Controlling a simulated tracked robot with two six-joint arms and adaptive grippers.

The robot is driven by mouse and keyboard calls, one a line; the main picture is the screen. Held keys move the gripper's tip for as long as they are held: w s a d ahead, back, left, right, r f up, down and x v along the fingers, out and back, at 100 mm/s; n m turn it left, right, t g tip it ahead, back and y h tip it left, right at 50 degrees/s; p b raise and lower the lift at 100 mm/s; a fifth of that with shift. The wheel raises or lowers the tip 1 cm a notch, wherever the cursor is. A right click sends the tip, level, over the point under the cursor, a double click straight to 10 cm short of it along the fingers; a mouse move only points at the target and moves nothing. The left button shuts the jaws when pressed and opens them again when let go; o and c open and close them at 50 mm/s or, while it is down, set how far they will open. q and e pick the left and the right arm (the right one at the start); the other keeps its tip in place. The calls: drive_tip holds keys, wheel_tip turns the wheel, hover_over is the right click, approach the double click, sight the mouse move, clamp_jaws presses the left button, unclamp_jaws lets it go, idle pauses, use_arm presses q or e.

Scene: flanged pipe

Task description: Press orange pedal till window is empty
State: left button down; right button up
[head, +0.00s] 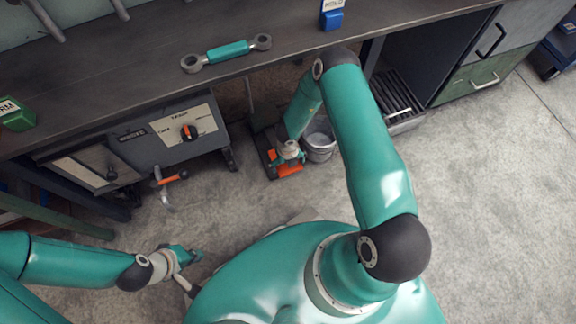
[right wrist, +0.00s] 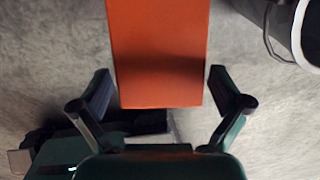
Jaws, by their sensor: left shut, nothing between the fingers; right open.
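The orange pedal (head: 290,170) is on a dark base on the floor below the bench. In the right wrist view the pedal (right wrist: 158,50) is a flat orange slab. My right gripper (head: 287,157) is over the pedal in the head view. In the right wrist view my right gripper (right wrist: 160,82) is open, with one finger on each side of the pedal's near end. I cannot tell whether it touches the pedal. My left gripper (head: 190,256) is shut and empty above the floor at lower left. I cannot make out a window.
A grey bucket (head: 319,141) stands just right of the pedal. A machine panel with a knob (head: 189,132) and an orange-handled lever (head: 170,179) are to the left. A teal-handled link (head: 228,52) lies on the bench (head: 120,70). Floor at right is clear.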

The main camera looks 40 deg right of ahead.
drive_tip(key=shift+f, duration=0.5)
drive_tip(key=c, duration=1.3)
drive_tip(key=f+b, duration=0.1)
drive_tip(key=f, duration=0.1)
drive_tip(key=s+f+b, duration=0.1)
drive_tip(key=f+b, duration=0.1)
drive_tip(key=f, duration=0.1)
drive_tip(key=f+b, duration=0.1)
drive_tip(key=f, duration=0.1)
drive_tip(key=shift+s+a+f+b, duration=0.15)
drive_tip(key=shift+s+a+b, duration=0.05)
drive_tip(key=shift+s+b, duration=0.15)
drive_tip(key=shift+s, duration=0.1)
